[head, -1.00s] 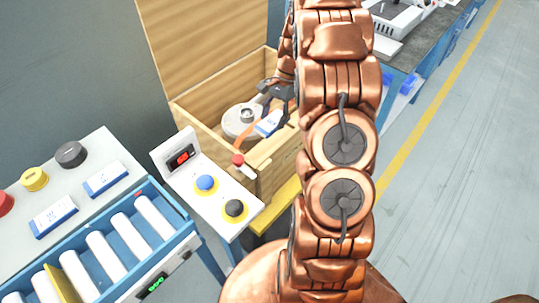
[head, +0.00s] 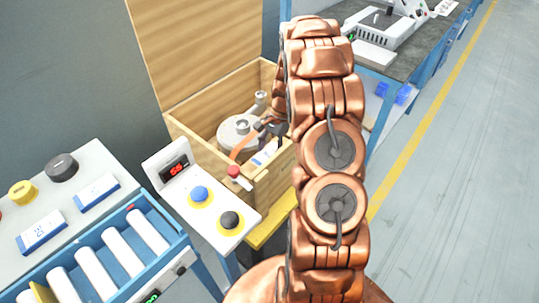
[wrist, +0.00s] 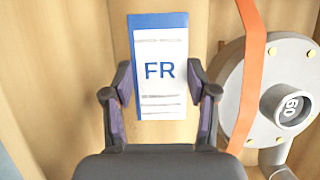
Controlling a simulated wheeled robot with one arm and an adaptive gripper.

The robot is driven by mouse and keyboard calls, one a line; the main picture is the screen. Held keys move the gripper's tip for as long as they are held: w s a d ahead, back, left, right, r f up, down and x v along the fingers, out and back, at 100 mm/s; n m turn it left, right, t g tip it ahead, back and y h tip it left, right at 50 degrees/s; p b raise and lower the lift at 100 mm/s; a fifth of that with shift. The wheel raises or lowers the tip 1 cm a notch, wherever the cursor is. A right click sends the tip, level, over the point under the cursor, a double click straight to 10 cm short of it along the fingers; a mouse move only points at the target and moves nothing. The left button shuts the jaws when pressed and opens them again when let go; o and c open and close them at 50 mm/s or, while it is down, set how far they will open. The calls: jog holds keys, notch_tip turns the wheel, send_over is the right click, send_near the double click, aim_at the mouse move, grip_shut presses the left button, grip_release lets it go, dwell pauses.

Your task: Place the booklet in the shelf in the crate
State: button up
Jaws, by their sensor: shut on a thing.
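The booklet (wrist: 160,65) is white with a blue edge and the letters FR. It stands upright in the wrist view, in front of a pale wooden wall. My gripper (wrist: 165,88) is shut on its lower part, one dark finger at each side. In the head view my gripper (head: 273,130) is down inside the open wooden crate (head: 205,150), with the booklet (head: 265,152) below it near the front right wall. The shelf is not clearly distinguishable; I cannot tell whether the booklet rests on anything.
A round grey metal part (wrist: 268,85) and an orange strap (wrist: 247,60) are close to the booklet's right in the wrist view. A control panel (head: 207,212) with buttons stands before the crate. A roller conveyor (head: 100,262) and two more booklets are at left.

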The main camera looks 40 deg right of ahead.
aim_at(270, 152)
jog(key=shift+f, duration=1.45)
jog(key=shift+f, duration=0.1)
jog(key=o, duration=1.2)
jog(key=b+v, duration=0.1)
jog(key=v, duration=0.9)
jog(key=shift+d+r, duration=0.2)
jog(key=shift+r, duration=0.05)
jog(key=shift+b+v, duration=0.35)
jog(key=shift+v, duration=0.45)
